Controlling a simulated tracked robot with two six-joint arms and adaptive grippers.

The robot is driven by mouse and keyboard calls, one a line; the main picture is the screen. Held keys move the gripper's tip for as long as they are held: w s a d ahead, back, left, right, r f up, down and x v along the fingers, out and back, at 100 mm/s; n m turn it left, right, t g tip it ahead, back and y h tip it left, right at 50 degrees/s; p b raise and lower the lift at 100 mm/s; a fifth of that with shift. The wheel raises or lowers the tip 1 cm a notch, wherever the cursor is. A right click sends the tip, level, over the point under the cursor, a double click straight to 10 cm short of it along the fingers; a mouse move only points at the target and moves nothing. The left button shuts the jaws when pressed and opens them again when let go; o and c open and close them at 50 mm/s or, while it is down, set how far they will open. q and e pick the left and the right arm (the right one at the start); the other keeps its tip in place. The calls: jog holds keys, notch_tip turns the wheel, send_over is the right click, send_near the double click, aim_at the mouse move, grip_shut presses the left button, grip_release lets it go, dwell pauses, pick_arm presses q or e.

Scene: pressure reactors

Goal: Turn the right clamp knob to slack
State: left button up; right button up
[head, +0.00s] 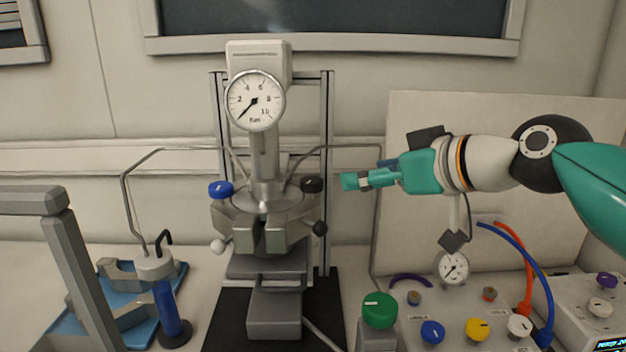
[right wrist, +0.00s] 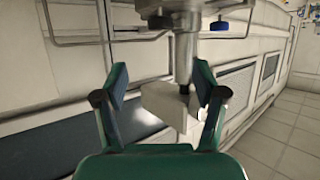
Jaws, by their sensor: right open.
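The reactor stands in the middle of the head view, with a grey clamp (head: 266,232) around its upper body. A black ball knob (head: 320,228) sits on the clamp's right side and a white ball knob (head: 218,246) on its left. Above them are a black valve knob (head: 312,184) at right and a blue one (head: 220,188) at left. My right gripper (head: 350,182) is open and empty, right of the black knobs and apart from them. The right wrist view shows its spread fingers (right wrist: 160,90) with a pale block (right wrist: 165,105) beyond. My left gripper is not in view.
A pressure gauge (head: 256,100) tops the reactor. Thin bent pipes run to both sides. A panel (head: 460,325) with coloured knobs and a small gauge (head: 452,267) lies below my right arm. A blue cylinder (head: 168,305) stands at left.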

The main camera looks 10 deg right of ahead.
aim_at(314, 181)
jog(key=p+x, duration=0.2)
jog(key=x, duration=1.3)
jog(key=shift+s+f, duration=0.1)
jog(key=shift+d, duration=0.1)
jog(key=c, duration=1.2)
